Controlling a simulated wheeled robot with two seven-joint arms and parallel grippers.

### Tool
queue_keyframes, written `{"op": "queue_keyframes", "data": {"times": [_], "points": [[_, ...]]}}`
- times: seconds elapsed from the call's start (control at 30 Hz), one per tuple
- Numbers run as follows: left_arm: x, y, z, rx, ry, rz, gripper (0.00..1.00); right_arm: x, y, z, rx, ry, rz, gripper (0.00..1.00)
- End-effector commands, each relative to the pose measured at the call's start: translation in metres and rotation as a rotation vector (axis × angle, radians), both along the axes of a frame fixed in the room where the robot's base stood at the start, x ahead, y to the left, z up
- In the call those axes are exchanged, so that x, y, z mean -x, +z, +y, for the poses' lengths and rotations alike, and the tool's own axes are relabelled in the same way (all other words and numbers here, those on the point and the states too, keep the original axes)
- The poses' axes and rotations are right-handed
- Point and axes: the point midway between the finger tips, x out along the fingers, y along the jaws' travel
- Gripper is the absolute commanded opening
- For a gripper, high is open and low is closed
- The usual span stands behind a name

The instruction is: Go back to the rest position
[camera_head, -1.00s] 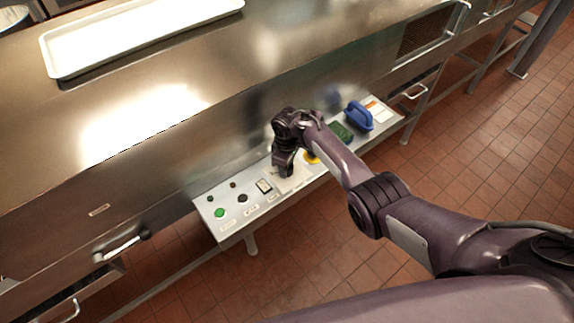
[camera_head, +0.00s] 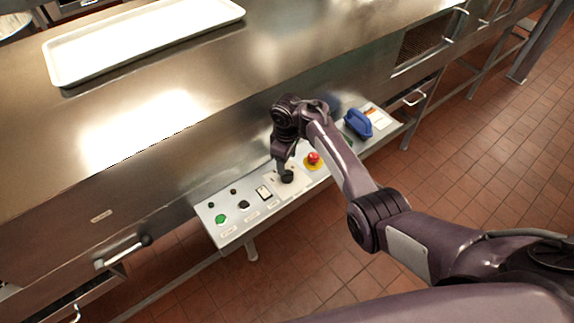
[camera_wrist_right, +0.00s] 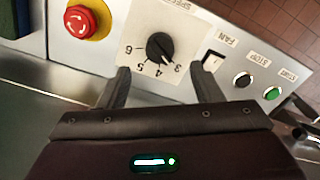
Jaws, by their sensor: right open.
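My right gripper (camera_head: 281,165) hangs over the control panel (camera_head: 232,232), just above and beside the black speed knob (camera_head: 287,177). In the right wrist view its two fingers (camera_wrist_right: 160,88) are spread apart with nothing between them. The knob (camera_wrist_right: 159,46) shows beyond the fingertips on a white dial plate with numbers from 3 to 6 in sight; its pointer is near 3. Whether the fingers touch anything is not clear, but no hold on the knob shows. My left gripper is not in either view.
The panel also carries a red emergency button (camera_head: 314,158), a fan switch (camera_head: 264,192), a black stop button (camera_head: 244,204) and a green start button (camera_head: 220,218). A blue-handled item (camera_head: 358,123) lies at its far end. A white tray (camera_head: 60,72) rests on the steel machine top.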

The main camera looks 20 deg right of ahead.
Motion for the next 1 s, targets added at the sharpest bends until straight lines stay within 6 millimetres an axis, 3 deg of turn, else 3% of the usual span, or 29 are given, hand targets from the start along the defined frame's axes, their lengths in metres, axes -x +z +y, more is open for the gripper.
{"op": "queue_keyframes", "data": {"times": [0.2,0.7,0.87,1.0], "points": [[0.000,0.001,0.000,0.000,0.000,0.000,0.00,0.001,0.008,0.000,0.001,-0.002,0.001,0.59],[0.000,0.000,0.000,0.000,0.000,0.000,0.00,0.004,0.006,-0.002,0.004,-0.012,-0.004,0.59],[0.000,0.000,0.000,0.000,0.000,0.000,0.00,0.029,-0.008,-0.011,0.020,-0.093,-0.040,0.59],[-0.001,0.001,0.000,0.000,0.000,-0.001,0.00,0.073,-0.014,-0.021,0.033,-0.210,-0.097,0.59]]}}
